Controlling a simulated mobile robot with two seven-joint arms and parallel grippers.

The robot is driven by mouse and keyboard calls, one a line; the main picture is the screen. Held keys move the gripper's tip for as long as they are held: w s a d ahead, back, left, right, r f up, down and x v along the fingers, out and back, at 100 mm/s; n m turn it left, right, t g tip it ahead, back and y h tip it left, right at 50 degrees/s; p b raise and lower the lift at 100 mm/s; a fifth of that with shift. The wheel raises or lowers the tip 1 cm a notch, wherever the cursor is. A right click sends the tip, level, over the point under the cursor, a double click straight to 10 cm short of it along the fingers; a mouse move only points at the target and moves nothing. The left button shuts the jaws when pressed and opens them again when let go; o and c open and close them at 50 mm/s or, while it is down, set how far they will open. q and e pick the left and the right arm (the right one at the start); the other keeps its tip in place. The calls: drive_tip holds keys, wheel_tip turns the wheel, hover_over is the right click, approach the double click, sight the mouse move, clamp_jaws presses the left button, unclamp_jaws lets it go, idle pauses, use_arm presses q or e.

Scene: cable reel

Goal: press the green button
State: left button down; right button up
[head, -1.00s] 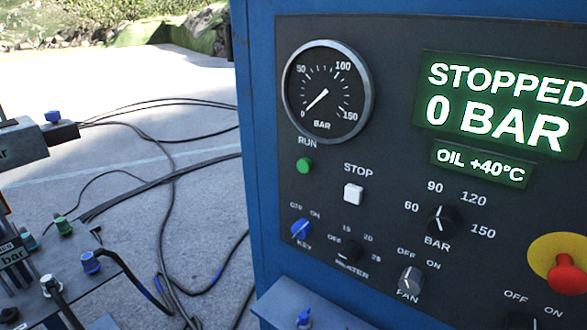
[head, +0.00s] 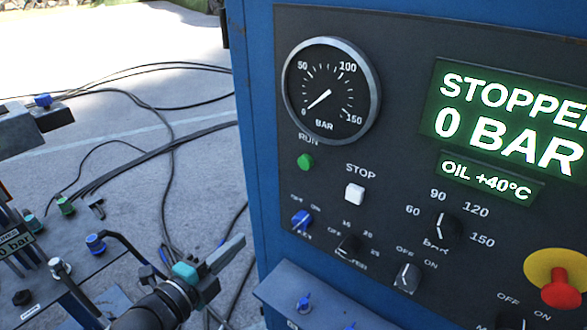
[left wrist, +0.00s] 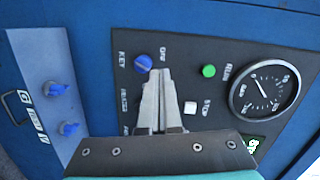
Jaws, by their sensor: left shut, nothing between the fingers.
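The green button (head: 305,161) under the RUN label is on the dark control panel, below the pressure gauge. It also shows in the left wrist view (left wrist: 208,71). My left gripper (head: 228,252) is shut and empty, in front of the cabinet's left edge, below and left of the green button. In the left wrist view its closed fingertips (left wrist: 160,74) point at the panel between the blue key switch and the white STOP button, apart from the green button. My right gripper is not in view.
The white STOP button (head: 355,193) and blue key switch (head: 301,220) are close to the green button. A red emergency knob (head: 561,290) is at the right. The display (head: 505,120) reads STOPPED, 0 BAR. A blue ledge (head: 330,300) juts out below. Cables lie on the floor.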

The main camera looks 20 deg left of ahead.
sight(303, 170)
use_arm(q)
drive_tip(key=d+r+m+t+h, duration=0.1)
drive_tip(key=d+r+m+h, duration=0.1)
drive_tip(key=r, duration=0.6)
drive_tip(key=shift+s+d+r+m+p, duration=0.15)
drive_tip(key=shift+d+r+m+p, duration=0.2)
drive_tip(key=shift+d+m, duration=0.2)
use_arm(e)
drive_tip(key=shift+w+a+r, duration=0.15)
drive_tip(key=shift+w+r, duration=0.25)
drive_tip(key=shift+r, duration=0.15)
use_arm(q)
drive_tip(key=shift+p+x, duration=0.55)
drive_tip(key=shift+x, duration=6.5)
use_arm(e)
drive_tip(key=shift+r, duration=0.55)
use_arm(q)
drive_tip(key=shift+f, duration=0.1)
